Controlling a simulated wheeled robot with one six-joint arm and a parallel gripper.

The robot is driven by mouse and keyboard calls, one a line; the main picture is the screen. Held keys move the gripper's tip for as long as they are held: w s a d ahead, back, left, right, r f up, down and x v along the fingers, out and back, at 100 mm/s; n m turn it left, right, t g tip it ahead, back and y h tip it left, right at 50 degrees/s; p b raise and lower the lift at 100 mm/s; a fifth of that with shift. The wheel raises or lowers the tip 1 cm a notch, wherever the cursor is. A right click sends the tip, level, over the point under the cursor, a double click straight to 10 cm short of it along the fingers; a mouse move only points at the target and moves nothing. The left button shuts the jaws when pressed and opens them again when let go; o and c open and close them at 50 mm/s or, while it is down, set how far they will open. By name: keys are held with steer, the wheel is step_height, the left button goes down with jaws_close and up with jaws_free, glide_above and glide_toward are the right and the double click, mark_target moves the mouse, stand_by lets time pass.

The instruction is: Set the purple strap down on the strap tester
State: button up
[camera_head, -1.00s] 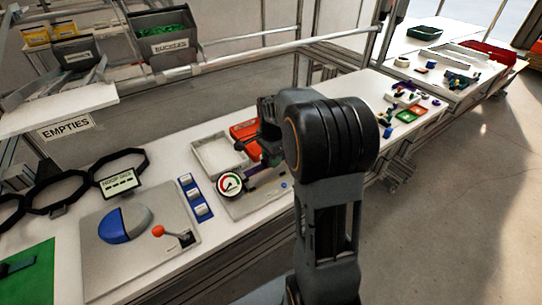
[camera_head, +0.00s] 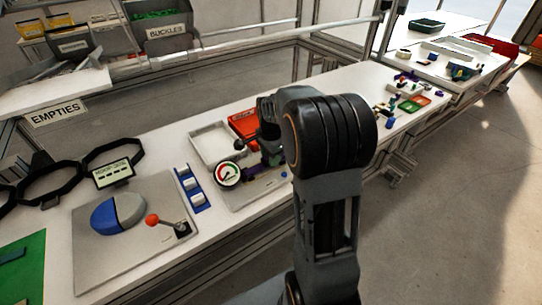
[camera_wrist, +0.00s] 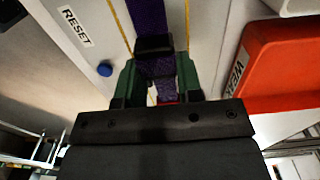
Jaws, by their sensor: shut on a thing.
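The purple strap (camera_wrist: 149,22) runs up the middle of the wrist view, with a dark buckle-like piece across it. My gripper (camera_wrist: 155,85) has its green-padded fingers shut on the strap. In the head view a small purple part of the strap (camera_head: 250,172) shows beside the round gauge, below my gripper (camera_head: 262,155). The strap tester (camera_head: 238,198) is a grey plate with the gauge (camera_head: 228,174) and a blue button, which shows in the wrist view (camera_wrist: 104,69) beside a RESET label. The strap is over the plate; I cannot tell whether it touches it.
A red tray (camera_head: 243,124) and a white tray (camera_head: 211,146) lie behind the tester. Small coloured parts (camera_head: 408,100) lie farther right on the bench.

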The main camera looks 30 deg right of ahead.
steer(key=shift+f+b, duration=0.3)
steer(key=shift+f, duration=0.2)
steer(key=o, duration=1)
step_height(320, 180, up, 14)
steer(key=p, duration=0.2)
